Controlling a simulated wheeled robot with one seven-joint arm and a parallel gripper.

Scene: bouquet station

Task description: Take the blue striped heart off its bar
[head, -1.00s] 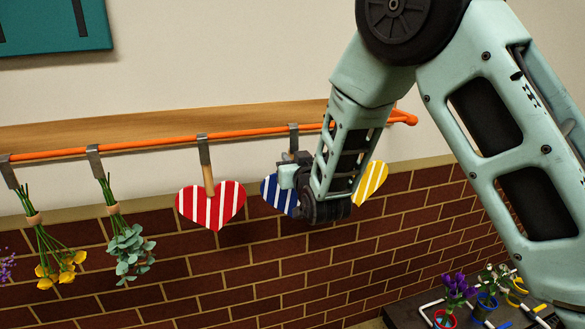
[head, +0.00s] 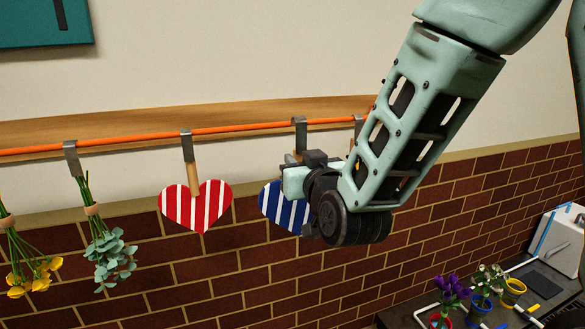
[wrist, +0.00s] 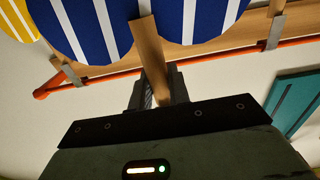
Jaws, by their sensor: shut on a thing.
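The blue striped heart (head: 278,205), blue with white stripes, hangs in front of the brick wall, its right part hidden behind my wrist in the head view. Its grey hook (head: 300,136) still sits over the orange bar (head: 240,129). My gripper (head: 294,180) is shut on the heart's wooden handle, just below the hook. In the wrist view the handle (wrist: 148,45) runs between the fingers of my gripper (wrist: 160,88), with the blue striped heart (wrist: 88,28) behind it. The hook's lower end is hidden by my gripper.
A red striped heart (head: 196,206) hangs close on the left, with bunches of eucalyptus (head: 110,258) and yellow flowers (head: 35,275) further left. A yellow heart (wrist: 17,20) hangs on the other side, mostly hidden by my arm. Potted flowers (head: 453,291) stand on a dark table, lower right.

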